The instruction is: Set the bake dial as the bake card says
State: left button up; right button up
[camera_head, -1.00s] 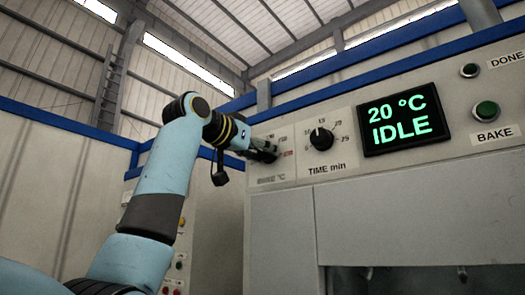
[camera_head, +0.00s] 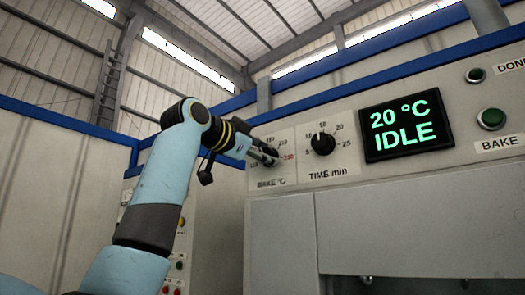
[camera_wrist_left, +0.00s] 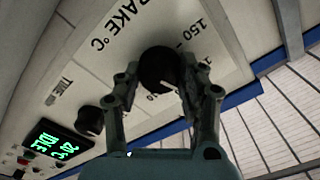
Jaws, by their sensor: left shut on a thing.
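The bake dial (camera_wrist_left: 162,68) is a round black knob on the light panel, with the BAKE °C label and printed numbers such as 150 around it in the left wrist view. My left gripper (camera_wrist_left: 165,92) is shut on this dial, with one finger on each side. A pale mark shows at the dial's edge between the fingers. In the head view my left gripper (camera_head: 270,156) reaches the BAKE °C scale and hides most of the dial; a red number shows beside it. The bake card is not visible. My right gripper is not in view.
The TIME min dial (camera_head: 322,143) is just right of the bake dial. The green-lettered screen (camera_head: 406,124) reads 20 °C IDLE. A green BAKE button (camera_head: 491,118) and a DONE lamp (camera_head: 475,75) are farther right. A blue rail (camera_head: 400,70) runs above the panel.

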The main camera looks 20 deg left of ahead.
pick_arm(q)
jog(key=shift+m+p, duration=0.35)
jog(key=shift+m, duration=1.55)
jog(key=o, duration=1.2)
jog(key=shift+d, duration=0.1)
jog(key=v, duration=1.2)
